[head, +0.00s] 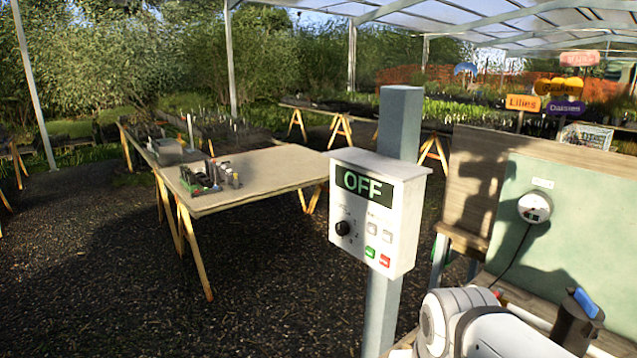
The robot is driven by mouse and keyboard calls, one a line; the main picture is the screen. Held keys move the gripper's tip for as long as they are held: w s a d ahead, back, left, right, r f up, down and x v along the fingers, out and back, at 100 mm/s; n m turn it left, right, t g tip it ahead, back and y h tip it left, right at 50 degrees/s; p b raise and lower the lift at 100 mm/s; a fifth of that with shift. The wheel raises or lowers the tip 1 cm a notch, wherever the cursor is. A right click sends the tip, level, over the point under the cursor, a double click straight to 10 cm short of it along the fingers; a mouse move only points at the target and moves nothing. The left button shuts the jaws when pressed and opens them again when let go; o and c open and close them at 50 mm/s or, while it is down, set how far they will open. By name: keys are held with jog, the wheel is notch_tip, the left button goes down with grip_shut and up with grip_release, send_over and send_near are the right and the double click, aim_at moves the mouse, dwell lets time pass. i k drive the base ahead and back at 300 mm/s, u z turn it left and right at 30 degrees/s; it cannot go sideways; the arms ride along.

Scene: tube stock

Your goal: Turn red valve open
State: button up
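I cannot make out a red valve for certain. A small cluster of metal, red and green parts (208,176) sits on the near end of a wooden table, too small to tell whether a valve is among it. A white control box (378,212) on a grey post has a display reading OFF, a black knob (342,228), a green button (369,252) and a red button (385,260). My white arm shows at the lower right; I cannot see my gripper's fingers.
The trestle table (275,168) stands left of the post (398,125). A bench with a green back panel (565,195) and a round white gauge or socket (535,207) is at right. Dark gravel floor (110,270) is clear at left.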

aim_at(496, 293)
jog(key=z, duration=2.3)
jog(key=k, duration=0.6)
jog(key=u, duration=1.1)
jog(key=i, duration=1)
jog(key=u, duration=0.05)
